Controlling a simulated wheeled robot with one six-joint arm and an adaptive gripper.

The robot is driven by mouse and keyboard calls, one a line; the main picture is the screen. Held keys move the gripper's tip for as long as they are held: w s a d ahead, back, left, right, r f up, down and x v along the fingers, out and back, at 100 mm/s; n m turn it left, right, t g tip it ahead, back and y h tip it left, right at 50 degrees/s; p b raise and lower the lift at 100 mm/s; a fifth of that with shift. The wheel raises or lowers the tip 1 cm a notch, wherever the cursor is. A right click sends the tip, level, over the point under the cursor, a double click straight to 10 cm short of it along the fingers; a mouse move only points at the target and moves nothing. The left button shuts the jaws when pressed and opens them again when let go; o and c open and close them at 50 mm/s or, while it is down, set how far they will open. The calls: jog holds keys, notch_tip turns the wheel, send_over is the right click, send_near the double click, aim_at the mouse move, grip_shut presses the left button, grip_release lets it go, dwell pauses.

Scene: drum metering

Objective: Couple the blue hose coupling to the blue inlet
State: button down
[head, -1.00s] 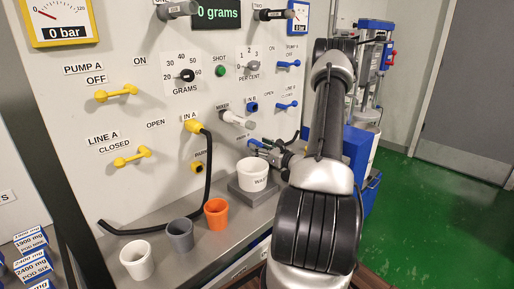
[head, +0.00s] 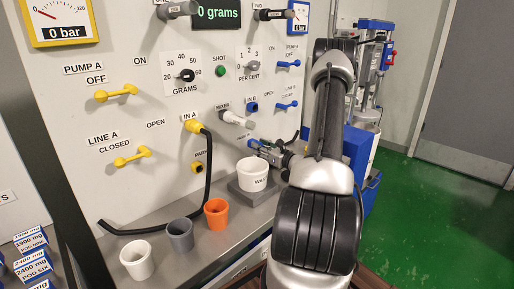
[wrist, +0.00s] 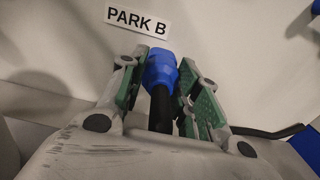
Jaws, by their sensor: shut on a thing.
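The blue hose coupling (wrist: 160,70) sits between the green-padded fingers of my gripper (wrist: 155,88) in the wrist view, with its black hose running back between them. My gripper is shut on it just below the PARK B label (wrist: 137,19). In the head view the coupling (head: 254,144) and my gripper (head: 266,150) are close to the panel, behind the white cup. I cannot tell whether the coupling still sits on its park stub. The blue inlet (head: 252,107), labelled IN B, is on the panel above and shows no hose.
A white cup (head: 252,179) stands on a grey block (head: 246,196) just below my gripper. Orange (head: 216,215), grey (head: 180,238) and white (head: 137,265) cups stand along the shelf. A white mixer handle (head: 238,121) juts out left of the inlet. A black hose (head: 208,170) hangs from IN A.

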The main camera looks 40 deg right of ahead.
jog(key=shift+s+d, duration=0.2)
jog(key=shift+s, duration=1.3)
jog(key=shift+s+d, duration=0.2)
jog(key=shift+s, duration=1.25)
jog(key=shift+s+d, duration=0.15)
jog(key=shift+s, duration=0.85)
jog(key=shift+s+d, duration=0.1)
jog(key=shift+s, duration=0.9)
notch_tip(320, 180, up, 16)
jog(key=shift+w, duration=0.45)
